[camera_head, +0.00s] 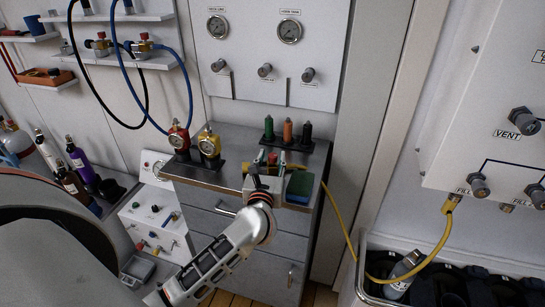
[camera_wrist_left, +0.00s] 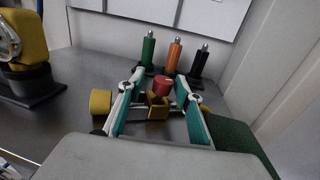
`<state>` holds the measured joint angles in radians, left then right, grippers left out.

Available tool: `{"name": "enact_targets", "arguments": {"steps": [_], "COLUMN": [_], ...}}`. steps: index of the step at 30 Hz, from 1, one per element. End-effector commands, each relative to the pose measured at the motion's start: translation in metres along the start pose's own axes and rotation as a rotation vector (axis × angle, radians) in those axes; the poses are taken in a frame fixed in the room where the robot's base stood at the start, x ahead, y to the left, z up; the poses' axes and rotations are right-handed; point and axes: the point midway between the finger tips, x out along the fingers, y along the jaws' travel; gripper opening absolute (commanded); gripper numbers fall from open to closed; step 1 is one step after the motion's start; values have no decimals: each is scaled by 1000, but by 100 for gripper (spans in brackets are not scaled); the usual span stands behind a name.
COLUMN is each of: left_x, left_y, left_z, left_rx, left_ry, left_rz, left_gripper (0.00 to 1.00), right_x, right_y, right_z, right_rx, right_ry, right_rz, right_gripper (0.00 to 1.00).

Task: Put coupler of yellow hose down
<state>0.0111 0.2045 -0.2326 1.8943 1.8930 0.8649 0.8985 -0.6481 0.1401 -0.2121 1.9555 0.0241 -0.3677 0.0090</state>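The brass coupler (camera_wrist_left: 157,106) with a red knob (camera_wrist_left: 161,85) lies crosswise between my left gripper's teal-padded fingers in the left wrist view. It appears to be on or just above the grey cabinet top. My left gripper (camera_head: 274,168) is over the front of the cabinet top; its fingers (camera_wrist_left: 157,112) stand wide apart, with gaps beside the coupler's middle. A yellow end (camera_wrist_left: 101,102) shows outside the left finger. The yellow hose (camera_head: 342,222) runs from the gripper's right side, hangs down and rises to the right panel. My right gripper is not in view.
Green, orange and black bottle-like pieces (camera_head: 287,131) stand on a rack behind the gripper. Two regulators with gauges (camera_head: 209,145) stand to its left.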

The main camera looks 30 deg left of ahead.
Motion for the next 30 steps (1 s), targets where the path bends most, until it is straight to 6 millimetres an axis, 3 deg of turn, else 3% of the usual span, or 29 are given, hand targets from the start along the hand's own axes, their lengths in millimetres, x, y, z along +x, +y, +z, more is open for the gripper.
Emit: {"name": "enact_targets", "arguments": {"steps": [12, 22, 26, 30], "left_x": [-86, -119, -127, -149], "left_y": [-1, -1, -3, -26], "left_z": [3, 7, 15, 20], "left_rx": [-6, 19, 229, 742], "left_ry": [-6, -21, -106, -287], "left_rz": [-3, -4, -18, -70], "left_gripper": [35, 35, 35, 35], "right_x": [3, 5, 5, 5], "right_y": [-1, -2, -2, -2], "right_z": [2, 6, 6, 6], "right_rx": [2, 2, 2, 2], "right_ry": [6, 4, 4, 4], "right_rz": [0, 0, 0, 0], "right_gripper": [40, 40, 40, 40]}}
